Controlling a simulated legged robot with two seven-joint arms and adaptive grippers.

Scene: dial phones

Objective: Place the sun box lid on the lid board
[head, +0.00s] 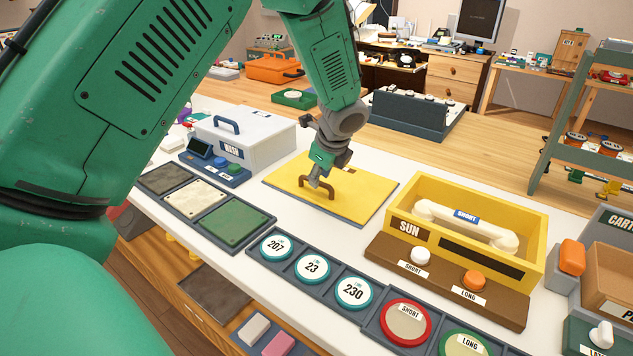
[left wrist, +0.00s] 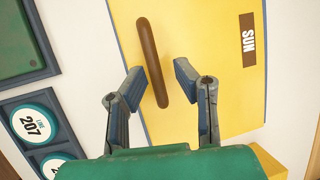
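The yellow sun box lid (head: 345,198) lies flat on the dark-edged lid board (head: 371,219) in the middle of the white counter. It has a brown bar handle (head: 318,193) and, in the left wrist view, a brown SUN label (left wrist: 247,40). The yellow sun box (head: 535,232) stands open to the right, with a cream handset labelled SHORT (head: 466,217) inside. My left gripper (head: 319,178) is over the lid at the handle. In the left wrist view its fingers (left wrist: 158,78) are apart, with the handle showing between them. My right gripper is out of view.
A grey lidded box (head: 243,136) stands left of the lid. Three coloured panels (head: 232,222) and round number discs (head: 312,267) line the counter's front. A SHORT and LONG button base (head: 445,284) fronts the sun box. A dark blue unit (head: 408,115) stands behind.

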